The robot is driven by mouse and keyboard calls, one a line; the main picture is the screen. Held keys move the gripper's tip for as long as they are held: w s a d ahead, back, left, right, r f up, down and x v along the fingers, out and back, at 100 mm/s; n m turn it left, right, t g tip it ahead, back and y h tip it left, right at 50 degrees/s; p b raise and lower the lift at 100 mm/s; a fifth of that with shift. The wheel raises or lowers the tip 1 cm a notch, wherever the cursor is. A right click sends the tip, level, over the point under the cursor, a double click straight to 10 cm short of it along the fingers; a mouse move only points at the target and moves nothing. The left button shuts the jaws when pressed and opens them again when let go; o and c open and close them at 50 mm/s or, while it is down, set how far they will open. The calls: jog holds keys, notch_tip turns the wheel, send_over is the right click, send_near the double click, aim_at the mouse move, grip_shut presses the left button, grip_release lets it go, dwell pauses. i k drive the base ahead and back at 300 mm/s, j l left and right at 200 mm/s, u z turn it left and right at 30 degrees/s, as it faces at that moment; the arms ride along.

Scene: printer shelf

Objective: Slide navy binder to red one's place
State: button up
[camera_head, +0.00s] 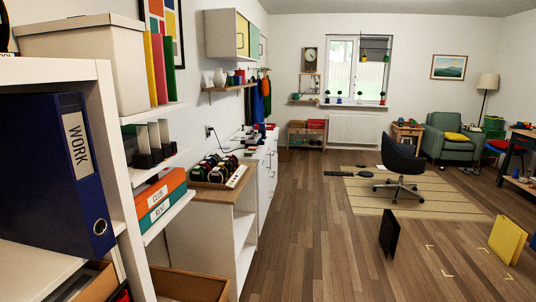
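The navy binder (62,170) stands upright on the near white shelf at the left, its spine with a white WORK label and a finger hole facing me. An orange-red binder labelled CLUB (160,195) lies flat on a teal one labelled RENT (162,210), on a lower shelf farther along. I cannot tell whether it is the task's red one. A thin red book (158,68) stands between a yellow and a green one on the upper shelf. My gripper is not in view.
The white shelf unit (105,130) fills the left. An office chair (402,165) is farther back. Floor in the middle is clear.

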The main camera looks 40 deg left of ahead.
aim_at(52, 197)
jog(key=u, duration=2.3)
